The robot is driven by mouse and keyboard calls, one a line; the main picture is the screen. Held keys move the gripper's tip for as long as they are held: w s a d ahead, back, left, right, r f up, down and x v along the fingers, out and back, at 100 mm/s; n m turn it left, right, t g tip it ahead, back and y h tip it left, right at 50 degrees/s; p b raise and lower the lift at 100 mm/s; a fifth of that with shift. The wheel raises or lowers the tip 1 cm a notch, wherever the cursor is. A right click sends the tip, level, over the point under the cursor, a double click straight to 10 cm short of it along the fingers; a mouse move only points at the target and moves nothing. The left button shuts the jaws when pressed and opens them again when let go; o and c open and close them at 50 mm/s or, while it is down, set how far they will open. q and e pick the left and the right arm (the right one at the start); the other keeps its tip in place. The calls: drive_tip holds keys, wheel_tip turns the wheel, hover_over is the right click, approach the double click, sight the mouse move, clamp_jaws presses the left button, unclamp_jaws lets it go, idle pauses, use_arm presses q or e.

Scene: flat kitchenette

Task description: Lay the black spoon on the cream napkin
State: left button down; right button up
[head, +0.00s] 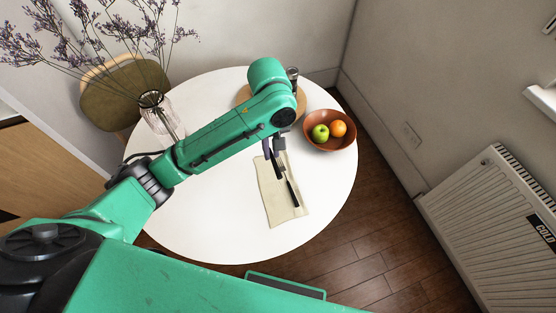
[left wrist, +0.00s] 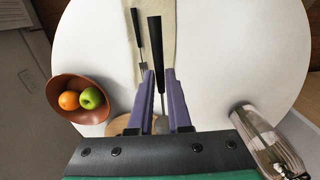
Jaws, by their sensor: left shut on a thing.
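The cream napkin (head: 283,212) lies flat on the white round table, right of the middle. My left gripper (head: 274,146) is over the napkin's far end. In the left wrist view its two purple fingers (left wrist: 161,100) are shut on the black spoon (left wrist: 155,45), whose long black handle points away over the napkin (left wrist: 168,12). In the head view the spoon (head: 276,168) shows as a dark strip below the gripper. The spoon's bowl is not clear. It looks raised, but I cannot tell by how much. My right gripper is out of view.
A black-handled fork (head: 292,192) lies on the napkin beside the spoon. A brown bowl (head: 330,145) with a green apple and an orange stands to the right. A round wooden board (head: 243,97) is behind my arm. A glass vase (head: 157,115) stands at left.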

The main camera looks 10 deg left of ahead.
use_arm(q)
drive_tip(key=shift+w+f+b, duration=0.35)
drive_tip(key=shift+w+f, duration=0.15)
drive_tip(key=shift+f, duration=0.35)
drive_tip(key=shift+s+f+b, duration=0.2)
drive_tip(key=shift+f+b, duration=0.15)
drive_tip(key=shift+f, duration=0.2)
drive_tip(key=shift+s+f+b, duration=0.15)
drive_tip(key=shift+f+b, duration=0.2)
drive_tip(key=shift+f, duration=0.2)
wheel_tip(320, 180, down, 4)
drive_tip(key=s, duration=0.2)
approach(272, 193)
drive_tip(key=shift+s+p, duration=0.2)
drive_tip(key=shift+p, duration=0.1)
drive_tip(key=f, duration=0.6)
drive_tip(key=shift+w, duration=0.3)
drive_tip(key=shift+s+f, duration=0.15)
drive_tip(key=shift+f, duration=0.4)
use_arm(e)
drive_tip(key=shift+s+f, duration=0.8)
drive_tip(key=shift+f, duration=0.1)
